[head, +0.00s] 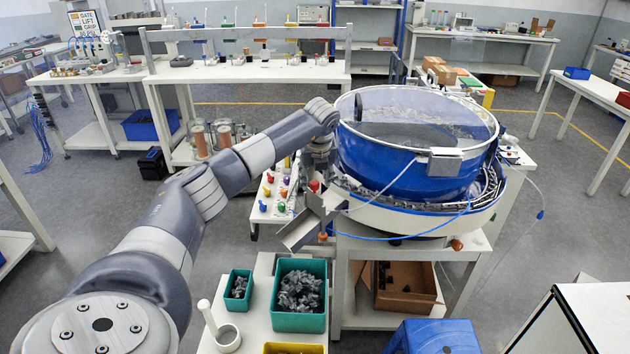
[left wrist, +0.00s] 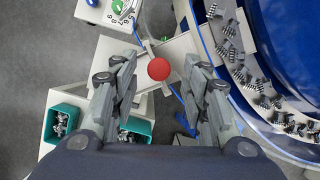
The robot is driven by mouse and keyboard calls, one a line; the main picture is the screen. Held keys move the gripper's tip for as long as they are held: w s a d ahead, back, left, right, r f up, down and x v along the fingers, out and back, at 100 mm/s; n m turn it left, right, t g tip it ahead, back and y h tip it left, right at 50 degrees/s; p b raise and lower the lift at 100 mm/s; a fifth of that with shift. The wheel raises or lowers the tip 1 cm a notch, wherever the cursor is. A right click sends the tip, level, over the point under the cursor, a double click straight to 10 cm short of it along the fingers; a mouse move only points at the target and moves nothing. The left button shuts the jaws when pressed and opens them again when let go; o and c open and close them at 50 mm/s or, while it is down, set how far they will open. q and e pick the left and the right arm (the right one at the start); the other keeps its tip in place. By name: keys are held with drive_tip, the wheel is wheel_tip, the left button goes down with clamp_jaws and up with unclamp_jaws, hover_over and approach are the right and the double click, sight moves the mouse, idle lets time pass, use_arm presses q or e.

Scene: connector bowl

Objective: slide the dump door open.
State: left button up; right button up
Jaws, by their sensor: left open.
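The dump door shows as a grey metal plate and chute (head: 300,230) on the left side of the blue bowl feeder (head: 395,175). A red round knob (head: 314,185) stands at it, just under my left gripper (head: 318,165). In the left wrist view the red knob (left wrist: 158,69) lies between the two spread fingers of my left gripper (left wrist: 157,85), over the pale metal plate (left wrist: 172,55). The fingers are open, with clear gaps to the knob on both sides. I cannot tell how far above the knob the fingertips are. My right gripper is not in view.
Green bins of grey parts (head: 300,318) stand on a white shelf below the chute. A panel of coloured knobs (head: 275,190) is left of the bowl. The bowl's track with connectors (left wrist: 245,75) runs close to the right finger. A blue stool (head: 435,338) stands below.

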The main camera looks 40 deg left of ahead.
use_arm(q)
drive_tip(key=v, duration=1)
drive_tip(key=shift+s, duration=0.1)
drive_tip(key=shift+f, duration=0.1)
